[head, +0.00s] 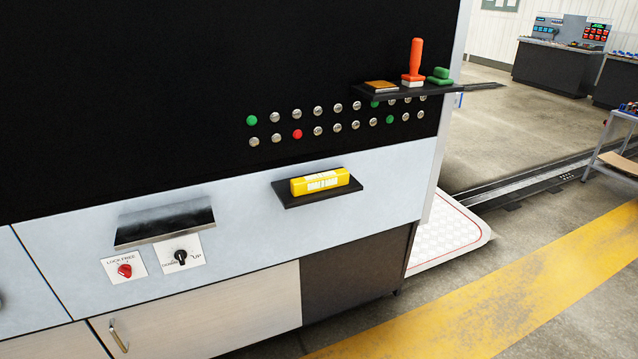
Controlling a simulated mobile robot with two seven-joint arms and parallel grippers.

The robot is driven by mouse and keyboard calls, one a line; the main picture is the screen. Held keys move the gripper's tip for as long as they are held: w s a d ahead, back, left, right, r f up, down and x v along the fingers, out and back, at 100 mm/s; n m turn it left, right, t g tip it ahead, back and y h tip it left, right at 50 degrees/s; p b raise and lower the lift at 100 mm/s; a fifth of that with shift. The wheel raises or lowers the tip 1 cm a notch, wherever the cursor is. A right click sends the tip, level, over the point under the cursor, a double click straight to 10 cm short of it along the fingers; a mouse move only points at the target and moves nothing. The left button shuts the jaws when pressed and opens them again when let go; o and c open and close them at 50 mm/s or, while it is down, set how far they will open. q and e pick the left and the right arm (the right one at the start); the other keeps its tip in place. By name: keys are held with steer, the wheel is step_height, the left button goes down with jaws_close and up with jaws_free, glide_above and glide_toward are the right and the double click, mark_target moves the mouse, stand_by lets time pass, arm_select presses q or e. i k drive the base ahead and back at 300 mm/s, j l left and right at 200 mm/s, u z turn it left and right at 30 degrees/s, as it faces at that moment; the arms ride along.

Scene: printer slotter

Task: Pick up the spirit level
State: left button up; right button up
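A yellow block with white lettering (320,182), which looks like the spirit level, lies on a small black shelf (290,200) on the front of the machine. The lettering is too small to read surely. Nothing covers the block. Neither of my grippers shows in the head view.
A higher black shelf (440,90) holds an orange-handled stamp (416,60), a brown block (381,86) and a green object (440,76). A metal ledge (165,222) juts out at left above a red knob (124,270) and a black switch (181,257). Open floor lies right.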

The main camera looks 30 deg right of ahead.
mark_target(303, 185)
steer(key=i+j+z, duration=0.15)
steer(key=i+j, duration=0.9)
steer(key=i+l, duration=0.05)
steer(key=i, duration=0.05)
